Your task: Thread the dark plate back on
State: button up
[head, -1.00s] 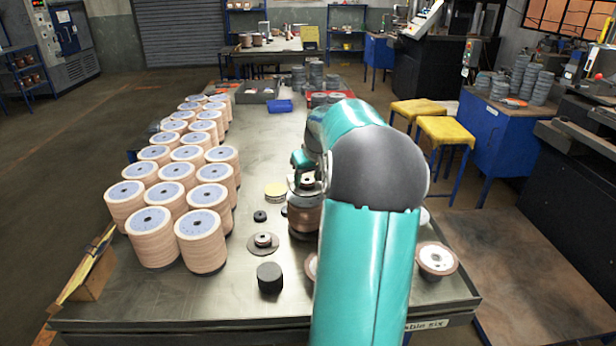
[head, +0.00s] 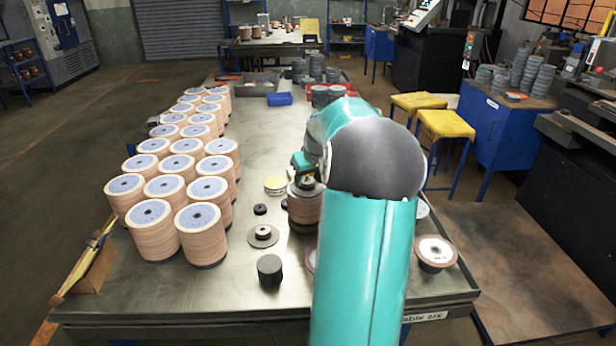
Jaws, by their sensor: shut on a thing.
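My gripper (head: 307,184) is just left of my teal arm, which hides much of it. It is at the top of a brown disc stack (head: 303,212) near the middle of the table. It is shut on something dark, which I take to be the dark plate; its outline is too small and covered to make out. The held thing is at or just above the top of the stack, and I cannot tell whether they touch. The right side of the stack is hidden behind my arm.
Rows of tan disc stacks (head: 201,232) fill the table's left side. A black cylinder (head: 270,269), a flat disc with a hub (head: 263,236), a small black ring (head: 260,209) and yellowish discs (head: 275,184) lie near the brown stack. A brown disc (head: 434,252) lies at the right edge.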

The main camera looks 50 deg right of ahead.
jog(key=o, duration=1.4)
jog(key=shift+c, duration=0.2)
jog(key=shift+r, duration=0.1)
jog(key=v, duration=1.3)
jog(key=shift+r, duration=0.4)
jog(key=shift+a, duration=0.15)
